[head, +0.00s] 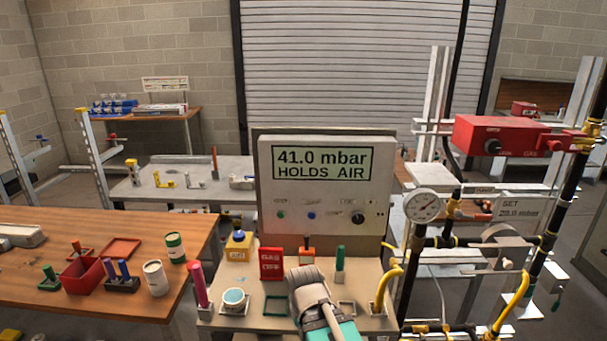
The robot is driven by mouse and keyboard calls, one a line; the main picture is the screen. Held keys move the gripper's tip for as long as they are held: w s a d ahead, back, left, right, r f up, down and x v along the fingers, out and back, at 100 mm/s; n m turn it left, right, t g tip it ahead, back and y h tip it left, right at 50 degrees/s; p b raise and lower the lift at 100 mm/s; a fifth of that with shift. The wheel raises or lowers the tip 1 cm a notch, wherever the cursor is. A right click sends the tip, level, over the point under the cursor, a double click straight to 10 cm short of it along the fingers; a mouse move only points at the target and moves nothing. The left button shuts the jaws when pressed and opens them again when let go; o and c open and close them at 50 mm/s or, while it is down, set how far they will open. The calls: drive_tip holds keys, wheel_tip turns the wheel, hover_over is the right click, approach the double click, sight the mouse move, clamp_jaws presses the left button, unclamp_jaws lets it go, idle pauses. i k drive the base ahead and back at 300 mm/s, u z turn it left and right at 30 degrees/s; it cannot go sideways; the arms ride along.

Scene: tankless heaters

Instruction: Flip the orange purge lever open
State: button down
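No part is clearly recognisable as the orange purge lever at this size. A small orange-yellow fitting (452,203) stands on the pipework to the right of the round pressure gauge (422,206). My gripper (303,274), grey with a teal part behind it, is low in the middle of the head view, over the front bench, left of and apart from that pipework. Its fingers are too hidden to show whether they are open or shut. The display panel (325,185) behind it reads 41.0 mbar, HOLDS AIR.
The small bench (235,321) holds a red GAS OFF sign (271,264), an orange-topped item (308,242), a pink cylinder (197,284) and a yellow hose (386,287). Black and yellow pipes and a red box (500,135) crowd the right. A wooden table (120,225) stands left.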

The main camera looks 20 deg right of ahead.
sight(458, 214)
drive_tip(key=z, duration=1.45)
